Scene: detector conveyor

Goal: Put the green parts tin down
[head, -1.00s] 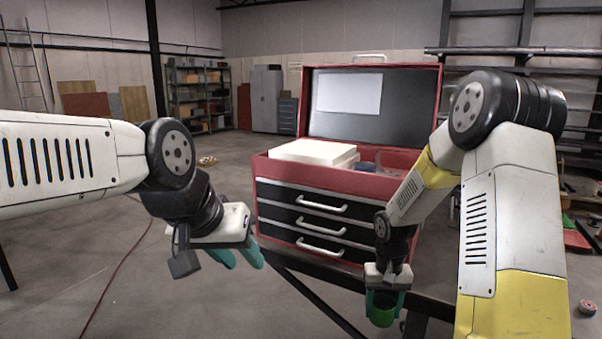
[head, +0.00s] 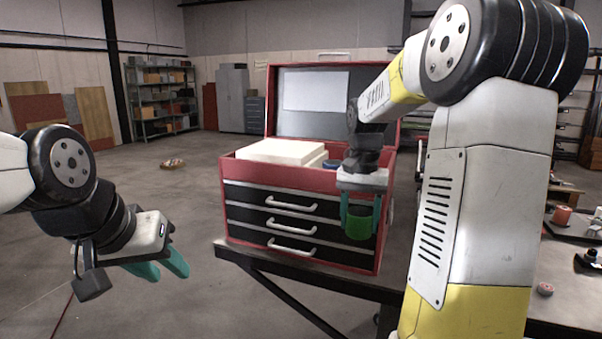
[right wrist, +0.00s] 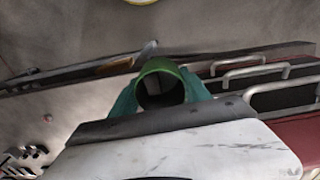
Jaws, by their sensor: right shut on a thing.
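The green parts tin (head: 358,222) is a small round open-topped cylinder. My right gripper (head: 360,212) is shut on it, with teal fingers on both sides, and holds it upright in front of the right part of the red tool chest's drawers. In the right wrist view the tin (right wrist: 160,70) sits between the two fingers, and its dark inside shows. My left gripper (head: 168,268) is empty at the left, over the floor, its two teal fingers apart.
The red tool chest (head: 230,172) stands on a dark table (head: 240,252) with its lid up. White boxes (head: 283,150) lie in its top. At the right, the table holds a red spool (head: 562,215) and a small red round thing (head: 545,290). Clear tabletop lies around the latter.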

